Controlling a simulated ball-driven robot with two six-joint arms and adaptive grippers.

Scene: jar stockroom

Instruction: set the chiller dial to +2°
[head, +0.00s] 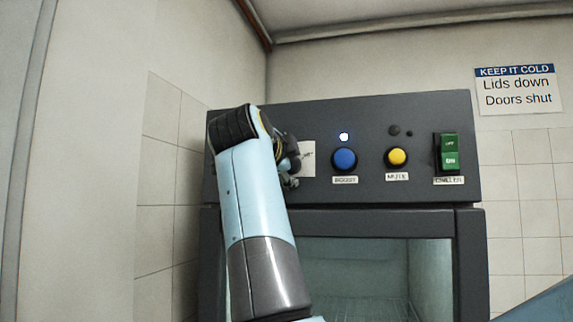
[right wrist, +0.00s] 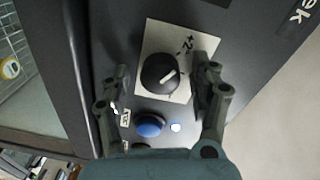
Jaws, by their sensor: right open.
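The chiller dial is a round black knob (right wrist: 160,74) with a white pointer line, on a pale plate (right wrist: 150,38) in the right wrist view. A "+2" mark shows on the plate up and right of the knob. The pointer slants up to the right; I cannot tell exactly which mark it meets. My right gripper (right wrist: 163,67) is open, with one finger on each side of the knob; contact is unclear. In the head view my right gripper (head: 291,165) is partly hidden by its wrist and the knob is hidden; part of the plate (head: 308,157) shows. My left gripper is not in view.
The dark panel (head: 300,115) carries a blue BOOST button (head: 344,159) under a lit lamp (head: 344,137), a yellow MUTE button (head: 397,157) and a green CHILLER switch (head: 450,153). Below is a glass door (head: 360,270). A sign (head: 516,90) hangs on the right wall.

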